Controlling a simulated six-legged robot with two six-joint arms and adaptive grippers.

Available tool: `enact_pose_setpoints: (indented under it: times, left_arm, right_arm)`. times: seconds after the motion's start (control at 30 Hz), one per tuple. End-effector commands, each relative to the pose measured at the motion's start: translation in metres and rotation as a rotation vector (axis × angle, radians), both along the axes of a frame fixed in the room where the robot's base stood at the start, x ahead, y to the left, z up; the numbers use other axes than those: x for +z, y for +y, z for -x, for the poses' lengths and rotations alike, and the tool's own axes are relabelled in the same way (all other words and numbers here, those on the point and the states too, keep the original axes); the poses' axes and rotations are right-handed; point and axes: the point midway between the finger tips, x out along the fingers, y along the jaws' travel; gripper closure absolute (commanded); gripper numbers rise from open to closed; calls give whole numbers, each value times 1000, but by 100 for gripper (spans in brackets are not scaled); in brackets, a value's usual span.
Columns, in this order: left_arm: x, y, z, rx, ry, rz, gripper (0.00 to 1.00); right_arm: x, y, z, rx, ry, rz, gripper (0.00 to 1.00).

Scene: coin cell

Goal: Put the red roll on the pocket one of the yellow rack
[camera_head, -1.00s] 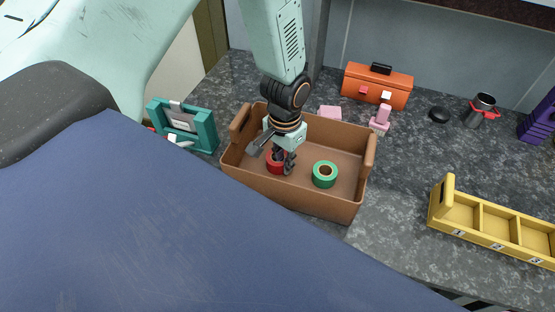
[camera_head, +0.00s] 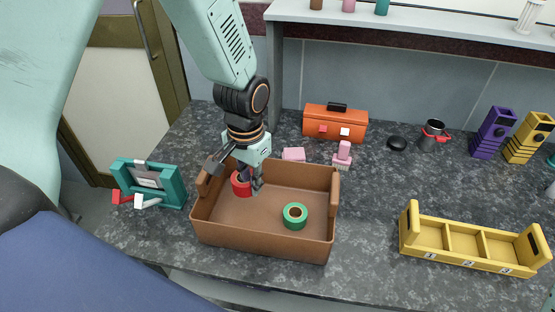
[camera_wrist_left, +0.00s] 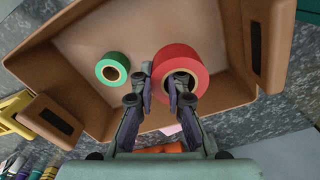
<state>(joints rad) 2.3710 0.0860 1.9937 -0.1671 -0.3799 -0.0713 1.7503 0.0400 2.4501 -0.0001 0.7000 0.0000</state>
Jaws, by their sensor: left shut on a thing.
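My left gripper (camera_head: 249,181) is shut on the red roll (camera_head: 240,188) at the back left of the brown bin (camera_head: 265,243). In the left wrist view, the fingers (camera_wrist_left: 160,88) grip the wall of the red roll (camera_wrist_left: 188,58), one finger in its hole. I cannot tell whether the roll is clear of the bin floor. The yellow rack (camera_head: 472,262) stands to the right, with pockets numbered 1, 2 and 3; pocket one (camera_head: 425,238) is at its left end. All three pockets look empty. My right gripper is not in view.
A green roll (camera_head: 295,207) lies in the bin. A teal stand (camera_head: 176,192) is left of it. An orange toolbox (camera_head: 336,128), pink items (camera_head: 342,154) and a dark cup (camera_head: 433,137) stand behind. The counter between bin and rack is clear.

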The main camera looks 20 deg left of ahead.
Motion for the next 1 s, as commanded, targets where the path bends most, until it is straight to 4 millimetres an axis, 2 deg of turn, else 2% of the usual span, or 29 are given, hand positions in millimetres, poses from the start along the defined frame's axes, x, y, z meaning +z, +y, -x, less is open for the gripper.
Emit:
enact_pose_setpoints:
  times: [0.23,0.5,0.77,0.83,1.0]
  left_arm:
    - [10,0,0,0,0,0,100]
    - [50,0,0,0,0,0,100]
    - [77,0,0,0,-1,0,100]
    - [74,-6,9,26,2,-3,100]
    - [65,-19,15,80,-2,-3,100]
  right_arm:
    - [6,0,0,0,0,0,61]
    - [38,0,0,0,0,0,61]
    - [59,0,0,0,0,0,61]
    - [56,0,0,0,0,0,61]
    - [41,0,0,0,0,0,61]
